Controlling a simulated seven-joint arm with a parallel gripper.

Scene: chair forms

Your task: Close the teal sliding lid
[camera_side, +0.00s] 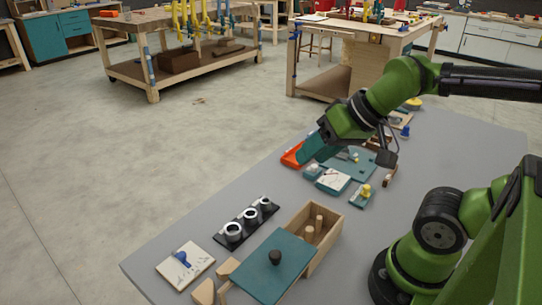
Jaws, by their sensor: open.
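A wooden box (327,245) stands on the grey table's near part. Its flat teal sliding lid (262,278) has a black knob (274,258) on top. The lid is partly open: it is slid toward the lower left, and the box's upper right end is uncovered. Upright wooden pegs (309,233) show in that open end.
A black rack with grey rings (233,232) stands left of the box. A white board with a blue piece (184,261) and wooden pieces (228,268) lie near it. An orange tray (291,155) and small teal blocks (333,181) sit near my gripper. The left table strip is clear.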

